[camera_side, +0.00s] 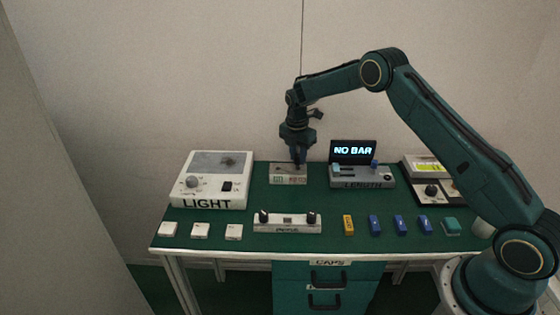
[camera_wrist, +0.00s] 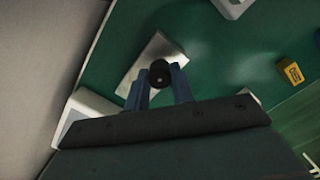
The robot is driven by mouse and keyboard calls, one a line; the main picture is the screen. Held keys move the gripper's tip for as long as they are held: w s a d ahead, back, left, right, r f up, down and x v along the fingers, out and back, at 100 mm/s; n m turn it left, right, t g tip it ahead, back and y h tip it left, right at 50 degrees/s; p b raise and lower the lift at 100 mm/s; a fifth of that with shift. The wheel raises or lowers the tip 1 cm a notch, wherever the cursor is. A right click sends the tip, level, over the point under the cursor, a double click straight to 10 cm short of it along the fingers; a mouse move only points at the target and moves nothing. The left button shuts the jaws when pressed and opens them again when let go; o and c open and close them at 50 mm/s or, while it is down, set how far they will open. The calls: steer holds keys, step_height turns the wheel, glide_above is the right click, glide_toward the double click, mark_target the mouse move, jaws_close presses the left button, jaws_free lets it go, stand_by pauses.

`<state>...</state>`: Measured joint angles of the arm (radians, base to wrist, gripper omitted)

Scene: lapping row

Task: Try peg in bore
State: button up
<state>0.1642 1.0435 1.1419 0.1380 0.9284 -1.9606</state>
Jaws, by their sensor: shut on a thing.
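My gripper (camera_side: 299,160) points down at the back middle of the bench, at the right end of a small pale block with lettering on its front (camera_side: 285,181). In the wrist view, the blue fingers of my gripper (camera_wrist: 160,88) are shut on a dark round peg (camera_wrist: 160,72). The pale block (camera_wrist: 150,50) lies behind the peg in that view. I cannot tell whether the peg is in a bore, touching the block or just above it. No bore is clearly visible. The peg is too small and dark to make out in the side view.
A white LIGHT box (camera_side: 212,180) stands left of the block. A LENGTH gauge (camera_side: 360,177) with a NO BAR screen (camera_side: 354,150) stands right. In front are white caps (camera_side: 200,231), a pale two-knob fixture (camera_side: 287,224), a yellow block (camera_side: 348,225) and blue blocks (camera_side: 375,225).

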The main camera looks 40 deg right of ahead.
mark_target(298, 156)
steer(key=shift+f, duration=0.35)
stand_by(0.8)
steer(key=shift+r, duration=0.4)
stand_by(0.5)
steer(key=shift+s, duration=0.1)
stand_by(0.5)
steer(key=shift+f, duration=0.5)
stand_by(0.9)
steer(key=shift+r, duration=0.45)
stand_by(0.3)
steer(key=shift+s+f, duration=0.1)
steer(key=shift+f, duration=0.45)
stand_by(1.5)
steer(key=shift+r, duration=0.25)
steer(key=shift+r, duration=2.35)
